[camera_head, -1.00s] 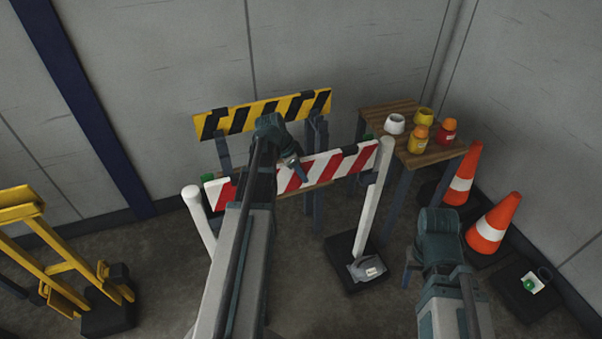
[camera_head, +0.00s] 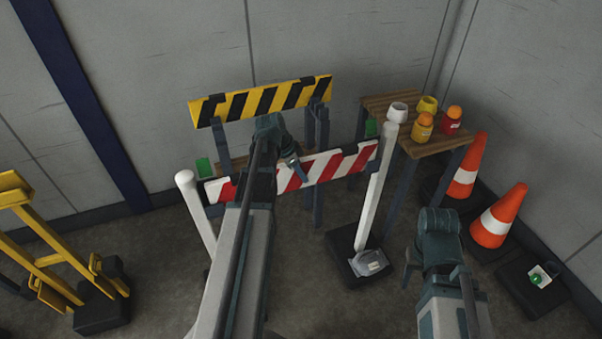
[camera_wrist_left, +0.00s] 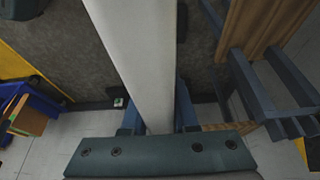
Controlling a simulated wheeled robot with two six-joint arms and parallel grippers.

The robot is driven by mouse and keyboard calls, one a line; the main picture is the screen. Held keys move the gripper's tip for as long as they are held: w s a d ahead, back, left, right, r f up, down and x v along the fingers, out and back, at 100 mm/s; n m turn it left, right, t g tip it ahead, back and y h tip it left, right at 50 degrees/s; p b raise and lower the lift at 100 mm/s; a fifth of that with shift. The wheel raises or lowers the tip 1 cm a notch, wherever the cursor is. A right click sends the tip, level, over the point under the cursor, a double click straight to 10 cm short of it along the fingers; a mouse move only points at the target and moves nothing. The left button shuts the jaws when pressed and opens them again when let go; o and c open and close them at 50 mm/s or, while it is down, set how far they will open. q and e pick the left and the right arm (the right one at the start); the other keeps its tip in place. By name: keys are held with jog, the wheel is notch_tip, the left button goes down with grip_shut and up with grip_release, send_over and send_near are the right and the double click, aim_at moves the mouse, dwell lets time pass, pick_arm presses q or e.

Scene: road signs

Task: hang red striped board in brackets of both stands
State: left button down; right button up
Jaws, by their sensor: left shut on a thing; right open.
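The red-and-white striped board (camera_head: 333,166) spans most of the gap between two white-post stands, tilted up to the right in the head view. My left gripper (camera_head: 294,163) is shut on it near its middle. A pale slab, probably this board, runs up from the gripper in the left wrist view (camera_wrist_left: 142,55). The left stand (camera_head: 195,212) and right stand (camera_head: 376,190) are upright. Green pieces, probably brackets, show beside the left post (camera_head: 203,168) and right post (camera_head: 371,128), higher in the picture than the board's ends. Contact with them cannot be told. My right gripper (camera_head: 409,264) is open and empty.
A yellow-black striped barrier (camera_head: 263,101) stands behind the board. A wooden table (camera_head: 440,148) with several small pots is behind right. Two orange cones (camera_head: 497,218) stand at right. A yellow frame (camera_head: 60,255) is at left. Floor between the stands and yellow frame is clear.

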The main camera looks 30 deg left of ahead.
aim_at(284, 164)
pick_arm(q)
jog(key=shift+f, duration=0.15)
dwell(0.4)
jog(key=c, duration=0.6)
grip_release()
jog(key=p+v, duration=1.2)
jog(key=v, duration=0.2)
jog(key=shift+d, duration=0.1)
